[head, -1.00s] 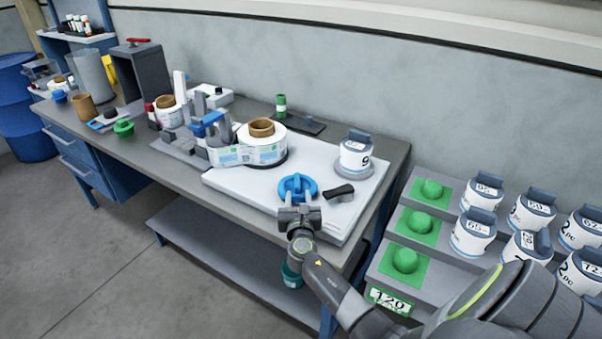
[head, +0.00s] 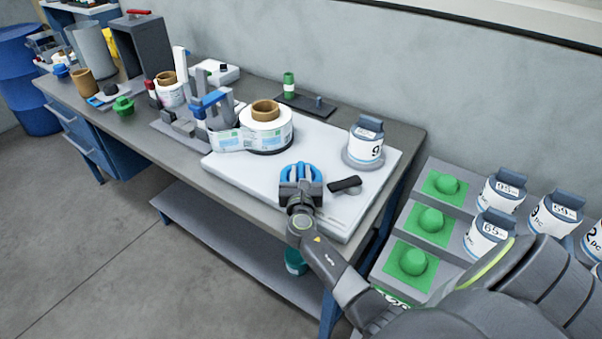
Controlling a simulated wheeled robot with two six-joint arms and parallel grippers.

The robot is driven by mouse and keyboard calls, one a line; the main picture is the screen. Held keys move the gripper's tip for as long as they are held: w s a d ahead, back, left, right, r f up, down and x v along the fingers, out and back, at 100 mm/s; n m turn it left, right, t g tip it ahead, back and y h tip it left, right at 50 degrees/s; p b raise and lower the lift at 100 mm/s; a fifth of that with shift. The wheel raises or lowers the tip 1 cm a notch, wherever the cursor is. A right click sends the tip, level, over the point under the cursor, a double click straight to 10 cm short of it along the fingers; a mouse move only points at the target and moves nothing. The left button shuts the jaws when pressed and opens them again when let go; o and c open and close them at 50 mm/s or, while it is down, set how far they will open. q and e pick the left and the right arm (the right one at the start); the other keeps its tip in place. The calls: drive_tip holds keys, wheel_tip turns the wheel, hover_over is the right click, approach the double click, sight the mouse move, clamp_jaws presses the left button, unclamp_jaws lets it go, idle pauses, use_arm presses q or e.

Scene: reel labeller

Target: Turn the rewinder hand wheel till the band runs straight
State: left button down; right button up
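The blue hand wheel (head: 301,171) sits at the near edge of the white machine plate (head: 235,167). My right gripper (head: 300,187) is at the wheel's near side and covers its near part. Its fingertips are hidden, so I cannot tell whether they grip the rim. A white label roll with a brown core (head: 265,108) stands behind the wheel. The printed band (head: 228,140) runs from the roll to the left, towards the grey and blue labeller head (head: 210,104). Whether it runs straight is too small to tell. My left gripper is not in view.
A black-handled lever (head: 344,184) lies just right of the wheel. A labelled white pot (head: 366,143) stands on a grey disc behind it. Green-topped blocks (head: 412,262) and several white pots (head: 488,234) stand on the stepped rack at right.

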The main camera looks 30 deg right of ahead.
clamp_jaws()
drive_tip(key=shift+w+a+m+g+h+b, duration=0.15)
drive_tip(key=shift+m+g+h+b, duration=0.3)
drive_tip(key=shift+m+g+h, duration=0.95)
drive_tip(key=shift+h, duration=0.3)
drive_tip(key=shift+o, duration=1.9)
unclamp_jaws()
